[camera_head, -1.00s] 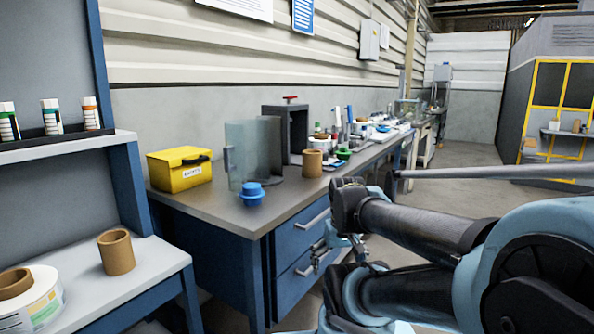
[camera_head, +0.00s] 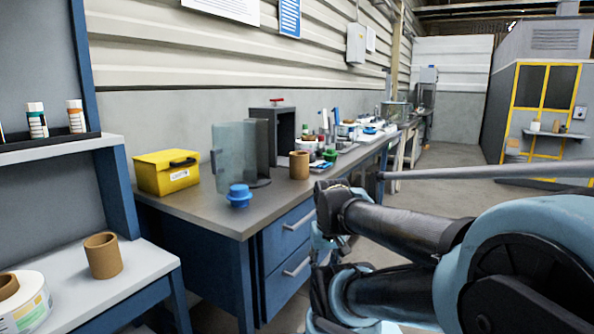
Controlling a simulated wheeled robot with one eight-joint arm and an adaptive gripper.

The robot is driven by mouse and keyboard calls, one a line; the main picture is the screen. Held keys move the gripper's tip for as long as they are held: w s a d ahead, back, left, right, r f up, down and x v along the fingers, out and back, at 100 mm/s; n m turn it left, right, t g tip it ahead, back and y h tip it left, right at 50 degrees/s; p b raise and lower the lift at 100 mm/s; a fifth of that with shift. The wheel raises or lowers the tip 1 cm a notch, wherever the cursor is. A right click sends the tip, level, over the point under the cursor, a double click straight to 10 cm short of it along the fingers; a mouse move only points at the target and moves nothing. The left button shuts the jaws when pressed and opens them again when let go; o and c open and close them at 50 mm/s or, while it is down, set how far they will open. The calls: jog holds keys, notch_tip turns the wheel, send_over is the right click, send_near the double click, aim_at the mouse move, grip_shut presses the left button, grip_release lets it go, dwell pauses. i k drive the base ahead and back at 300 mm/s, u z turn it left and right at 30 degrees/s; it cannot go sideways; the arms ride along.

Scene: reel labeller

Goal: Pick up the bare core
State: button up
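A bare brown cardboard core (camera_head: 103,255) stands upright on the light shelf at the lower left. A second bare brown core (camera_head: 299,165) stands upright on the grey workbench, near the dark box-shaped device. I cannot tell which of the two the task means. My gripper (camera_head: 324,243) is low in front of the bench drawers, apart from both cores. It is small and partly covered by my own arm, so its fingers are not clear.
A white label reel (camera_head: 27,306) with a brown core lies on the left shelf. The workbench (camera_head: 210,207) bears a yellow box (camera_head: 167,172), a clear guard (camera_head: 234,152), a blue knob-shaped part (camera_head: 239,196) and, farther back, several small items. Open floor lies right of it.

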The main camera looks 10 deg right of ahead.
aim_at(299, 161)
jog(key=k, duration=1.1)
jog(key=z, duration=0.7)
jog(key=i, duration=2)
jog(key=u, duration=0.65)
